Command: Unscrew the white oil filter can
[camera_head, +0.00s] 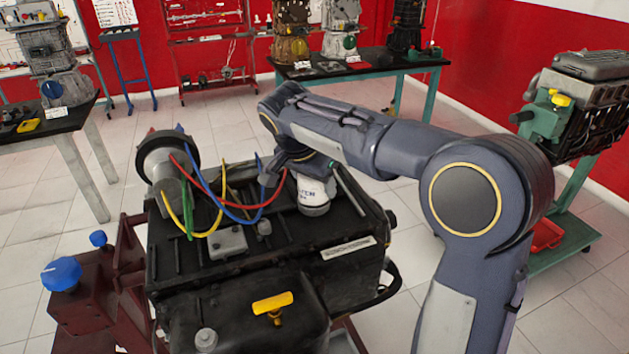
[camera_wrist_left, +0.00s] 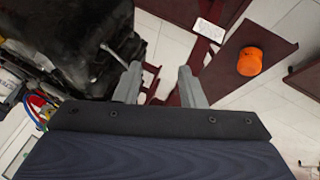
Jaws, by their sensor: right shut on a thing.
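The white oil filter can (camera_head: 314,193) with dark lettering stands on top of the black engine (camera_head: 270,254), near its far right side, in the head view. My right arm reaches over from the right, and my right gripper (camera_head: 296,172) is shut on the can. The wrist covers part of the grip and the can's upper left side. My left gripper (camera_wrist_left: 158,78) is open and empty in the left wrist view, beside a dark engine part. It does not show in the head view.
Red, blue, green and yellow wires (camera_head: 222,205) loop over the engine beside the can. A red stand (camera_head: 100,290) with blue knobs is at left. An orange cap (camera_wrist_left: 250,61) sits on a dark red beam in the left wrist view. Tables with engines stand behind, with open floor between.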

